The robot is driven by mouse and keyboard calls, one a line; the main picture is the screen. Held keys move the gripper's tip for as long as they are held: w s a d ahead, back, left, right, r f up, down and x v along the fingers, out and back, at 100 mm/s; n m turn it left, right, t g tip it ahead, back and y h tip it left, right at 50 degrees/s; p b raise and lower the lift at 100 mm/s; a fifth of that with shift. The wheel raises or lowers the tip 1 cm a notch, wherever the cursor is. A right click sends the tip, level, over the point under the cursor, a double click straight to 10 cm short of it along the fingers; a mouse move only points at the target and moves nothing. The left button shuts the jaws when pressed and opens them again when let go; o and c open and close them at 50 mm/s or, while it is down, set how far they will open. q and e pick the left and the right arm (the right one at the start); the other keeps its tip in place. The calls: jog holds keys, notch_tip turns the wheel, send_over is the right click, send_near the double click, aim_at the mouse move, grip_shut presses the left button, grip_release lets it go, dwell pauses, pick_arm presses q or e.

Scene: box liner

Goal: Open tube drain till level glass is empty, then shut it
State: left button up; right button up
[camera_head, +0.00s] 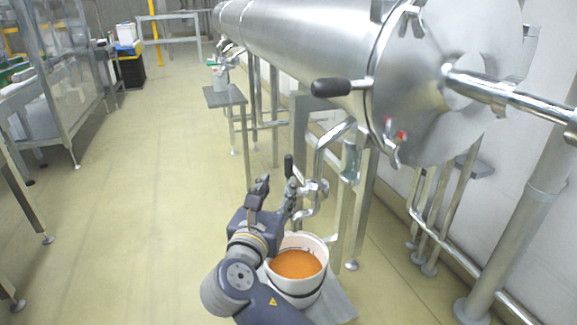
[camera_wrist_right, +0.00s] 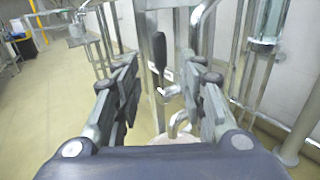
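The drain valve's black handle (camera_head: 289,166) stands upright above the metal drain pipe (camera_head: 309,196) under the big steel tube (camera_head: 300,45). My right gripper (camera_head: 277,189) is open and empty close to the valve. In the right wrist view the handle (camera_wrist_right: 160,50) shows between and beyond its two spread fingers (camera_wrist_right: 160,75), with no visible contact. The level glass (camera_head: 350,160) is a short clear cylinder beside the pipes, also in the wrist view (camera_wrist_right: 267,25); I cannot tell its liquid level. A white bucket (camera_head: 306,298) of orange liquid stands below the outlet. My left gripper is out of view.
The bucket is on a small grey stand (camera_head: 337,304). A steel leg (camera_head: 300,125) and bent pipes stand close behind the valve. A second grey stand (camera_head: 225,96) with a container is farther back. The floor (camera_head: 130,215) to the left is clear.

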aim_at(287, 168)
jog(key=b+x, duration=0.2)
jog(key=x, duration=0.8)
jog(key=shift+w, duration=0.4)
jog(key=shift+c, duration=0.3)
grip_shut()
